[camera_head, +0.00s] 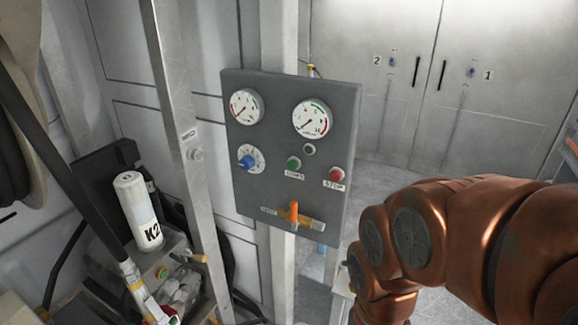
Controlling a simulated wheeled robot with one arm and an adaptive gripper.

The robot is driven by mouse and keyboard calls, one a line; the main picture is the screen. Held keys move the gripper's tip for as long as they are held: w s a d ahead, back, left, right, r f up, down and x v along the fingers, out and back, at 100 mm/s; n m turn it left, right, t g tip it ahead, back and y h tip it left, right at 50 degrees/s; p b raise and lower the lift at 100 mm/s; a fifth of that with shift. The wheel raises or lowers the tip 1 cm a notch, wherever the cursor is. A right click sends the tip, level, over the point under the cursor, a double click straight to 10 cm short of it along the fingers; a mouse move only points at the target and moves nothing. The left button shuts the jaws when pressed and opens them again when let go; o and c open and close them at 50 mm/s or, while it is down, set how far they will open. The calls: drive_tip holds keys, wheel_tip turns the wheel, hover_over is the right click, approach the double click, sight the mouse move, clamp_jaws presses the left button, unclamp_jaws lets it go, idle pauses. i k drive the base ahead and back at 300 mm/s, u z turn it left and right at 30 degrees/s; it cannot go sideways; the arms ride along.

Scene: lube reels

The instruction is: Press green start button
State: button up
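The green button (293,163) sits on a grey control panel (245,200), with a small label below it that seems to read "COMP". The red stop button (336,175) is to its right, above a "STOP" label. My copper-coloured arm fills the lower right, right of the panel and apart from the buttons. My gripper is not visible; the arm runs out of the frame at the bottom.
A metal post (180,130), a white K2 canister (138,210) and hoses stand left. Closed doors (480,120) are behind.

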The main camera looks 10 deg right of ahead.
sight(291, 165)
drive_tip(key=u, duration=3)
drive_tip(key=k, duration=1.1)
drive_tip(key=z, duration=0.2)
